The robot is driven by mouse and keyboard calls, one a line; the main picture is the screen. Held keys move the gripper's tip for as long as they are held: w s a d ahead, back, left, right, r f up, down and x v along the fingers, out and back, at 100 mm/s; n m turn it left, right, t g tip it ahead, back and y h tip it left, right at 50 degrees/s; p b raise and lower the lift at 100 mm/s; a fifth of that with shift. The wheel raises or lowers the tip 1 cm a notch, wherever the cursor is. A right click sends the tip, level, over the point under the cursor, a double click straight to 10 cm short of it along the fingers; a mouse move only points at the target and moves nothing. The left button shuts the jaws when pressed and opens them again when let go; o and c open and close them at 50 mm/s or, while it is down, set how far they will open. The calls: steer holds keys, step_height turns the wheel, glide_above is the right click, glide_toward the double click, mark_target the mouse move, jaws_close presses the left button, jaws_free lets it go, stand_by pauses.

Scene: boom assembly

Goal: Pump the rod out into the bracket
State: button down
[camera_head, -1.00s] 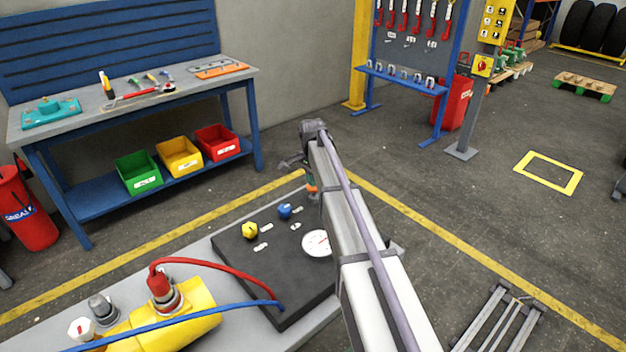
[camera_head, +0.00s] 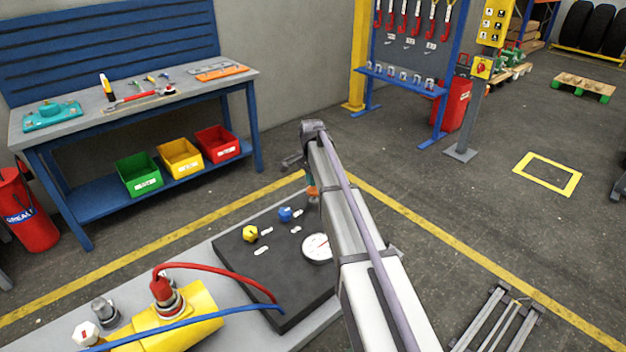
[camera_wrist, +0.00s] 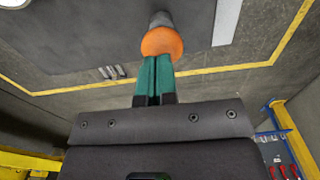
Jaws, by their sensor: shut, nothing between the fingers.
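My gripper (camera_wrist: 155,68) has teal fingers that are closed together. Their tips are at an orange knob (camera_wrist: 162,42) on a grey stem; I cannot tell whether they touch it. The knob shows as a small orange patch (camera_head: 313,191) beside my arm in the head view. A yellow cylinder (camera_head: 195,328) lies at the lower left with a red coupling on top. A black panel (camera_head: 240,268) carries a yellow knob (camera_head: 250,233), a blue knob (camera_head: 285,213) and a white round gauge (camera_head: 317,247). I cannot clearly make out the rod or the bracket.
A red hose (camera_head: 225,270) and a blue hose (camera_head: 215,314) cross toward the panel. A blue workbench (camera_head: 95,118) with coloured bins stands behind, left. Yellow lines mark the floor. A metal frame (camera_head: 500,318) lies lower right. The floor on the right is mostly clear.

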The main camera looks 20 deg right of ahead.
mark_target(313, 189)
step_height(313, 189, up, 10)
steer(key=p, duration=0.8)
steer(key=shift+a+f, duration=0.1)
stand_by(0.4)
steer(key=s+a+n, duration=0.3)
steer(key=s+n, duration=0.1)
steer(key=s, duration=0.7)
steer(key=s+a+n, duration=0.4)
steer(key=s+n, duration=0.1)
steer(key=s, duration=0.6)
steer(key=s+a+n, duration=0.3)
steer(key=s+n, duration=0.1)
steer(key=s, duration=0.7)
steer(key=shift+a+n, duration=0.2)
steer(key=shift+n, duration=0.1)
